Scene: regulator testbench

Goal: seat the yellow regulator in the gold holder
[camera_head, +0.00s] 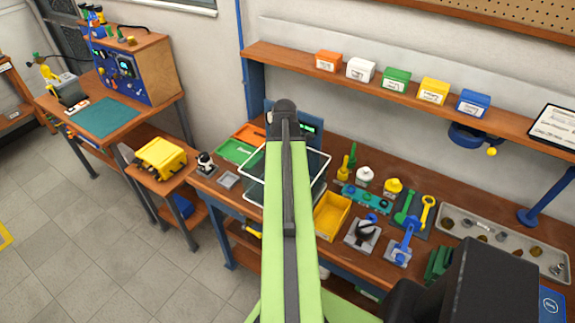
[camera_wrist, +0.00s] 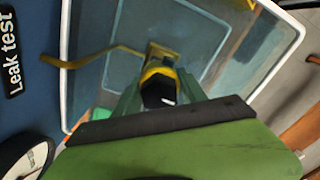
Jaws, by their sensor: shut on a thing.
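In the wrist view, my gripper (camera_wrist: 160,97) is shut on the yellow regulator (camera_wrist: 158,72), which shows a yellow rounded top and a black part between the fingers. A gold piece, apparently the gold holder (camera_wrist: 108,51), has a thin bent arm crossing the rim of a clear tank (camera_wrist: 67,90) on the left. Its squarish end lies right by the regulator. I cannot tell whether the regulator sits in it or is just in front of it. In the head view, my green arm hides the gripper, the regulator and the holder.
The tank stands by a blue "Leak test" panel (camera_wrist: 25,90) with a round gauge (camera_wrist: 25,160). In the head view, a yellow bin (camera_head: 332,216), a blue tool stand (camera_head: 400,250) and a grey parts tray (camera_head: 500,240) fill the bench to the right.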

